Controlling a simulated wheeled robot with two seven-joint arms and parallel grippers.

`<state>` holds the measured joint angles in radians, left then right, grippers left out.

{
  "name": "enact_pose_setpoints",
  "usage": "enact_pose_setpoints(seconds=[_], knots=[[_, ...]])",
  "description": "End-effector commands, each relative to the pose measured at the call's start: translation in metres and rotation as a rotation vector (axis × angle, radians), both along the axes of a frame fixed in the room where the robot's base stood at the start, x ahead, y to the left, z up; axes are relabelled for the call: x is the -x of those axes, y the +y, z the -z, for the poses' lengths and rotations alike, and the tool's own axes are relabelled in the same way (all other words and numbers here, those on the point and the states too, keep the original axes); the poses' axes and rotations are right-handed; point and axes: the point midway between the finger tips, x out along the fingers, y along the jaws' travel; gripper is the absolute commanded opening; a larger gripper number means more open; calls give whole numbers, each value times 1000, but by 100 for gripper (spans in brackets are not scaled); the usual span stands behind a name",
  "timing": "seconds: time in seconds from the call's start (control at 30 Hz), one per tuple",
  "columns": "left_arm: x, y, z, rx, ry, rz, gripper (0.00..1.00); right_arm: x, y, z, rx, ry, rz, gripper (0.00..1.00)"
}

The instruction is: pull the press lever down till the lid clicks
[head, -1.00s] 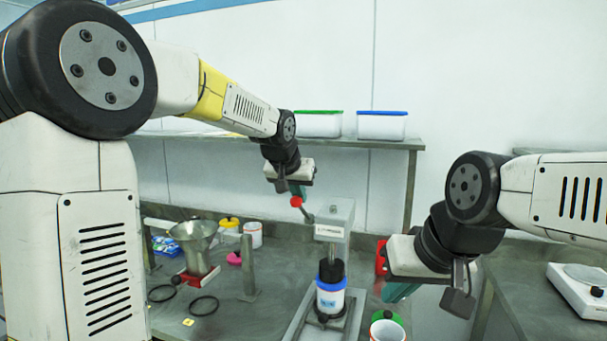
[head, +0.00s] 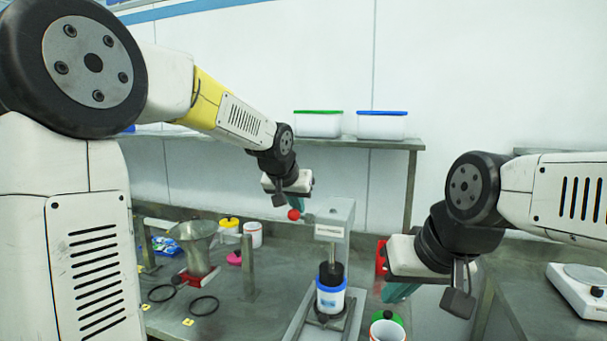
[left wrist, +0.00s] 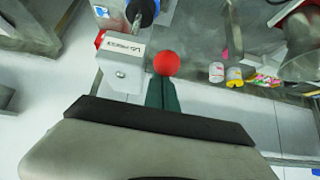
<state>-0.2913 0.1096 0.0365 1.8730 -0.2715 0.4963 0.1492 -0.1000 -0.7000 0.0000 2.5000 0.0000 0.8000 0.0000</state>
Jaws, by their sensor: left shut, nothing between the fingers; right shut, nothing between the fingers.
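The lid press (head: 333,228) is a grey column with a labelled head; the head also shows in the left wrist view (left wrist: 124,68). Its lever ends in a red ball knob (head: 293,214), on the left of the head, with the rod now roughly level. My left gripper (head: 300,203) is shut and empty, its tips at the knob from above; in the left wrist view the knob (left wrist: 166,63) lies right at the fingertips (left wrist: 163,84). Contact is not certain. Under the black plunger (head: 331,272) stands a white jar with a blue lid (head: 330,298). My right gripper (head: 400,292) is shut and empty, right of the press.
A metal funnel (head: 196,240) on a stand, black rings (head: 204,305) and small tubs (head: 253,234) are on the bench at left. An open white cup (head: 387,331) is at the front right, a scale (head: 579,288) at far right. Bins (head: 382,125) sit on the shelf behind.

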Motion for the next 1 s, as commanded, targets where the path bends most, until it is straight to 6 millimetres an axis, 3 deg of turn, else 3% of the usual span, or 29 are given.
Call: enact_pose_setpoints(seconds=[0.17, 0.6, 0.83, 1.0], knots=[[-2, 0, -1, -1, 4, -1, 0, 0, 0, 0, 0, 0, 0, 0], [-30, -10, -40, -1, 2, 0, 0, 0, 0, 0, 0, 0, 0, 0], [-36, -12, -47, -1, 3, 0, 0, 0, 0, 0, 0, 0, 0, 0], [-52, -17, -55, 1, 2, 0, 0, 0, 0, 0, 0, 0, 0, 0]])
